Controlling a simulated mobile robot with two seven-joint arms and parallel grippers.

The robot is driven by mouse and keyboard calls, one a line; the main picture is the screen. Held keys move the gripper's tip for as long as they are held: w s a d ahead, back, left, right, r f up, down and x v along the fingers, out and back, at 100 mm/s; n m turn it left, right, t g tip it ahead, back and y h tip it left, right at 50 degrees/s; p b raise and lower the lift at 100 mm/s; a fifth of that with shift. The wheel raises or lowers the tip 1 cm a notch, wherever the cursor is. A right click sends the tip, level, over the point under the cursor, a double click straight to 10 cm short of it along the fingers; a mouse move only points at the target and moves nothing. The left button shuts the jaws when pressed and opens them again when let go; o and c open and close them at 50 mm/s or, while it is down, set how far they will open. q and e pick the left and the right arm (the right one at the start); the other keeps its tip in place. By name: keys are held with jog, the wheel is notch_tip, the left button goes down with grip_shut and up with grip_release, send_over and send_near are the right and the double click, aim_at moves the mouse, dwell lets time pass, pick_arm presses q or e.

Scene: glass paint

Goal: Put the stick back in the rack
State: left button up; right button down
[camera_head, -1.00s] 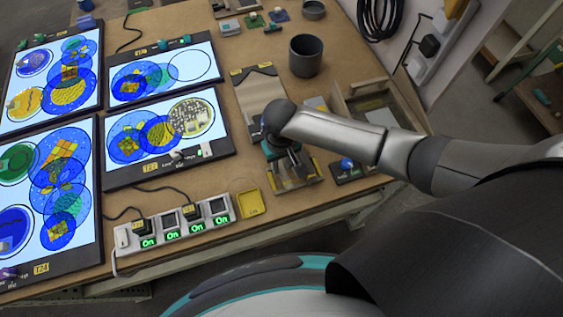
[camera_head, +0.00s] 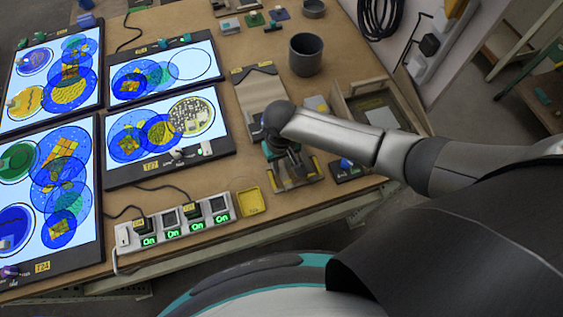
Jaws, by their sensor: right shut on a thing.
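My right gripper (camera_head: 284,160) points down at the table's right side, under my grey wrist. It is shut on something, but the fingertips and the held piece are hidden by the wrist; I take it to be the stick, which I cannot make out. I cannot tell whether the held piece touches the holder. My left gripper is not in view.
Lit panels (camera_head: 147,178) with coloured circles fill the left side. A power strip (camera_head: 180,225) and a yellow dish (camera_head: 250,201) lie along the front edge. A dark cup (camera_head: 306,55) stands behind my wrist, and a wooden tray (camera_head: 348,98) lies to the right.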

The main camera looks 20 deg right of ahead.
jog(key=shift+f, duration=0.15)
jog(key=c, duration=0.6)
grip_release()
notch_tip(320, 180, up, 15)
jog(key=p, duration=0.2)
